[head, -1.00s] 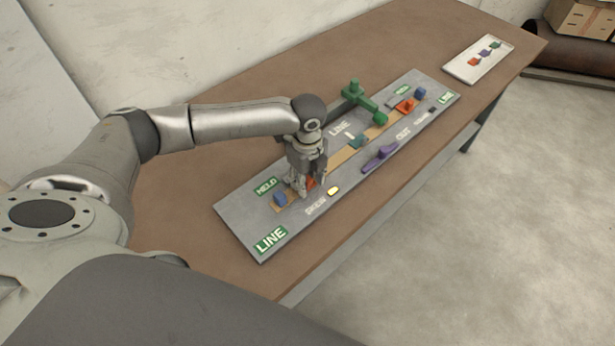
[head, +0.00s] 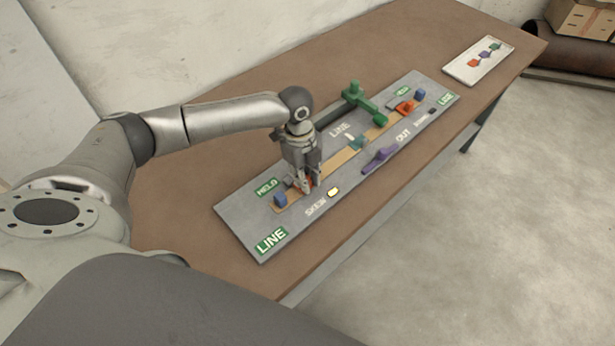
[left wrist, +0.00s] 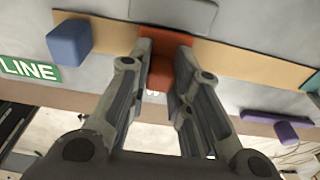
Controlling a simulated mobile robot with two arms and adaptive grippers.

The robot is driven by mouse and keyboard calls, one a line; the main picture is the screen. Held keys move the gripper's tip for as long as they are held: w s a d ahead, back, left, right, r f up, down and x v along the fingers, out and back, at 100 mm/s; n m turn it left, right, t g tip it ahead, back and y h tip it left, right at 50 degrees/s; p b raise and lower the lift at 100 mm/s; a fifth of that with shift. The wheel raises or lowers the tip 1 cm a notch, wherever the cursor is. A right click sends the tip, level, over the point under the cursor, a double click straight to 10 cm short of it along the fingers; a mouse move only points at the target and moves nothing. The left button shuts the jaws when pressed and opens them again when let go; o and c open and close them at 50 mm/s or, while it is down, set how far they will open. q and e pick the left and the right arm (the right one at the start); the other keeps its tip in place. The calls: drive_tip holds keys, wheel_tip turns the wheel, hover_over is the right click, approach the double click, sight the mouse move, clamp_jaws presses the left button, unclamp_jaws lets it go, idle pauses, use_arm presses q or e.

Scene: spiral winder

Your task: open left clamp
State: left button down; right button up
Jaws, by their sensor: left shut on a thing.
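The left clamp (left wrist: 169,72) is an orange-red block on a tan strip at the left end of the grey board. My left gripper (head: 308,186) is over it and shut on it; in the left wrist view its two fingers (left wrist: 165,45) stand on either side of the red block. In the head view the fingers hide most of this clamp. A blue block (head: 280,199) sits beside it on the strip, and it also shows in the left wrist view (left wrist: 70,42). My right gripper is not in view.
The grey board (head: 236,218) lies on a brown table (head: 180,215). A green lever (head: 362,98), a purple handle (head: 380,158), another orange clamp (head: 404,106) and a blue block (head: 420,94) are on its right part. A white tray (head: 456,71) holds small coloured pieces.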

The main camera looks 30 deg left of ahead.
use_arm(q)
drive_tip(key=shift+w+a+r+g+h, duration=0.1)
drive_tip(key=shift+a+g+h, duration=0.25)
drive_tip(key=shift+h, duration=0.45)
drive_tip(key=shift+a+h+b, duration=0.15)
drive_tip(key=shift+h+b, duration=0.3)
drive_tip(key=shift+h, duration=0.05)
drive_tip(key=a+h+b, duration=0.1)
drive_tip(key=h+b, duration=0.1)
drive_tip(key=b, duration=0.1)
drive_tip(key=g+h+b, duration=0.1)
drive_tip(key=h+b, duration=0.1)
drive_tip(key=b, duration=0.2)
drive_tip(key=w+a+g+h+b, duration=0.1)
drive_tip(key=h+b, duration=0.1)
drive_tip(key=b, duration=0.2)
drive_tip(key=shift+a+r+g+h, duration=0.1)
drive_tip(key=shift+a+g+h, duration=0.15)
drive_tip(key=shift+a+h, duration=0.05)
drive_tip(key=shift+w+a+r+h+b, duration=0.1)
drive_tip(key=shift+a+r+h+b, duration=0.15)
drive_tip(key=shift+h+b, duration=0.55)
drive_tip(key=c, duration=1.3)
unclamp_jaws()
drive_tip(key=shift+v, duration=3.75)
